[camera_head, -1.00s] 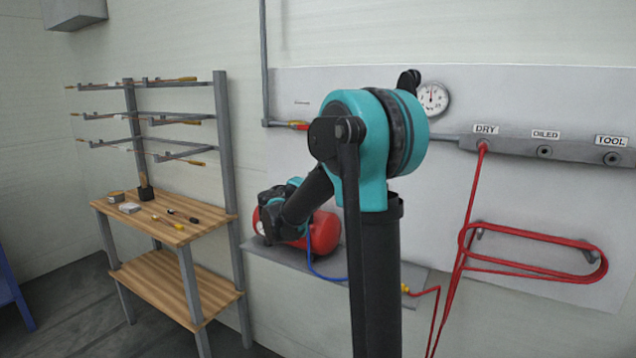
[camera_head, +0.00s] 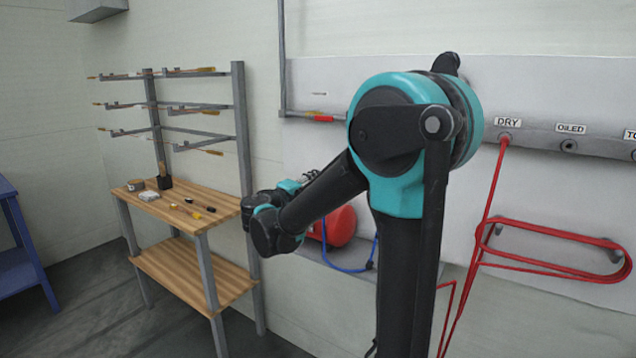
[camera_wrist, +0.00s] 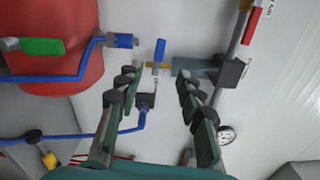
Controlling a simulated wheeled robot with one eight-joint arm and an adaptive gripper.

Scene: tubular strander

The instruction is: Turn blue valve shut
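The blue valve (camera_wrist: 160,50) shows in the wrist view as an upright blue lever on a small brass body, near the top middle. My gripper (camera_wrist: 157,78) is open, with one green-padded finger on each side of the picture's middle. The valve appears beyond the fingertips, roughly in line with the gap between them. Nothing is between the fingers, and I see no contact with the valve. In the head view my arm hides the valve, and my finger opening cannot be made out there.
A red tank (camera_wrist: 60,40) with a green lever (camera_wrist: 42,46) and blue hoses is at the wrist view's left. A red handle (camera_wrist: 252,25) on a grey pipe is at upper right. In the head view a wooden workbench (camera_head: 175,262) stands left; a red hose (camera_head: 485,210) hangs right.

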